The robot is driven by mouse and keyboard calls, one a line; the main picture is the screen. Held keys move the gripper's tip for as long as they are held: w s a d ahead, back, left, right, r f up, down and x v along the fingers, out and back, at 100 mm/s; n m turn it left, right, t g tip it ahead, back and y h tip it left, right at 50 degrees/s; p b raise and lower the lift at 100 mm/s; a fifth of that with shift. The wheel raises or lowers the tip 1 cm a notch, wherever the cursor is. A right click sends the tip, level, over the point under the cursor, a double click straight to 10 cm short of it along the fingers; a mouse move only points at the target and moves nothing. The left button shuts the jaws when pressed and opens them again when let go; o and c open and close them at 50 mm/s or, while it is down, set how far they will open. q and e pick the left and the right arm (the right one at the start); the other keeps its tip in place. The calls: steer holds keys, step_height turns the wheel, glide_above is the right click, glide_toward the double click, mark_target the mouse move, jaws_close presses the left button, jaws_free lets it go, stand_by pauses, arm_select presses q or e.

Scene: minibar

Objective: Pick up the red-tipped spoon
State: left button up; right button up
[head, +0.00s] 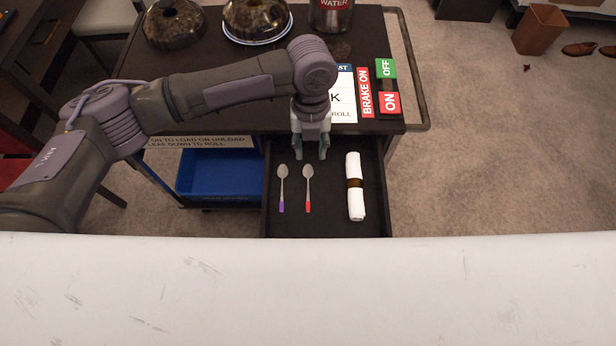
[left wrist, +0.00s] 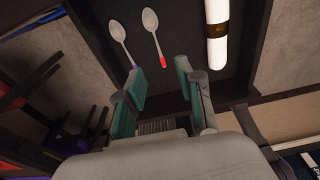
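The red-tipped spoon (head: 308,188) lies in the open black drawer (head: 330,226), bowl toward the cart and red tip toward me. It also shows in the left wrist view (left wrist: 154,38), beyond the fingertips. A purple-tipped spoon (head: 282,188) lies just left of it, roughly parallel. My left gripper (head: 311,152) hangs over the drawer's cart-side end, near the bowl end of the red-tipped spoon. In the left wrist view its two fingers (left wrist: 159,80) are apart with nothing between them. My right gripper is not in view.
A rolled white napkin with a brown band (head: 355,190) lies in the drawer, right of the spoons. A blue bin (head: 222,178) sits left of the drawer. The cart top (head: 235,95) holds domed covers, signs and a water container. A white surface (head: 300,290) crosses the foreground.

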arm_select(q)
glide_above(308, 186)
steer(key=f, duration=0.8)
steer(key=shift+w+d+f, duration=0.15)
steer(key=shift+w+d, duration=0.05)
steer(key=shift+w, duration=0.2)
steer(key=shift+s+a+f+p, duration=0.1)
steer(key=shift+f+p, duration=0.1)
steer(key=shift+f, duration=0.7)
steer(key=shift+s+a+f+p, duration=0.1)
steer(key=shift+s+f+p, duration=0.1)
steer(key=shift+f, duration=0.65)
steer(key=shift+s+f+p, duration=0.1)
steer(key=shift+f+p, duration=0.1)
steer(key=shift+f, duration=0.7)
steer(key=shift+w, duration=0.1)
jaws_close()
